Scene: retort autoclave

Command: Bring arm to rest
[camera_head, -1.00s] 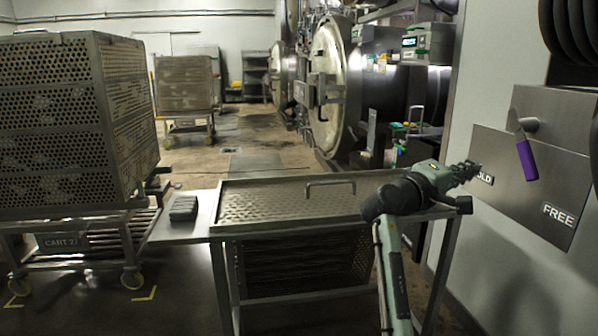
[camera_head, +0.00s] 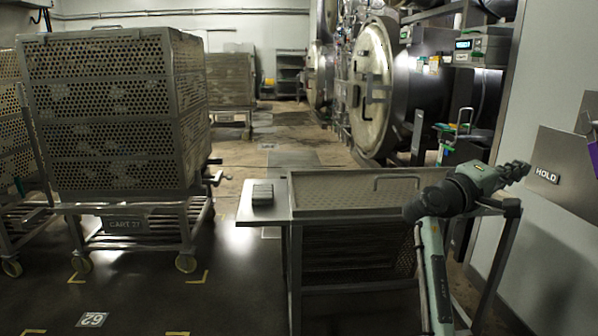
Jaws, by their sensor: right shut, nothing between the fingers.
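My right arm reaches up from the lower right over the right end of the steel table (camera_head: 345,205). Its gripper (camera_head: 518,170) points right, toward the wall panel (camera_head: 568,185) with the HOLD label (camera_head: 546,175). The gripper is shut with nothing in it. My left gripper is out of view.
A perforated cart (camera_head: 115,125) marked CART 27 stands on the left. A small dark box (camera_head: 262,194) lies on the table's left shelf. Round autoclave doors (camera_head: 372,88) stand behind the table. Floor is open at the lower left.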

